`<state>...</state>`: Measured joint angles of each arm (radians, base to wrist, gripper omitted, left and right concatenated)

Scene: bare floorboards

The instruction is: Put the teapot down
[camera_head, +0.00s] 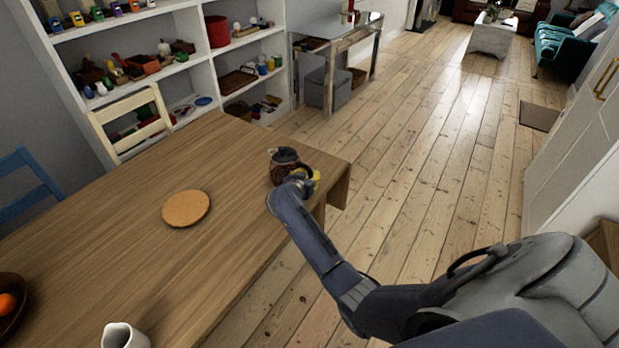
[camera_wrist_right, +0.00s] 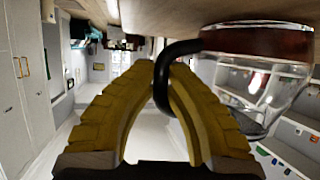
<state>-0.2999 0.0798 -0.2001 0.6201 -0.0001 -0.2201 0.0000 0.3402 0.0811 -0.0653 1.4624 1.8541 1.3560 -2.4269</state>
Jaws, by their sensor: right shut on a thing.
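The teapot (camera_head: 284,160) is a clear glass pot with dark brown contents and a dark lid. In the head view it is upright at the far right end of the wooden table (camera_head: 120,255). In the wrist view, which is upside down, its glass body (camera_wrist_right: 285,95) and black handle (camera_wrist_right: 178,48) show, with the base close to the tabletop. I cannot tell whether it touches. My right gripper (camera_head: 313,180) has its yellow fingers (camera_wrist_right: 163,75) closed around the handle. My left gripper is not in view.
A round cork mat (camera_head: 186,208) lies bare on the table, left of the teapot. A white jug (camera_head: 124,337) and a dark bowl with orange fruit (camera_head: 10,318) are at the near left. A cream chair (camera_head: 130,118) stands behind the table. The tabletop between mat and teapot is clear.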

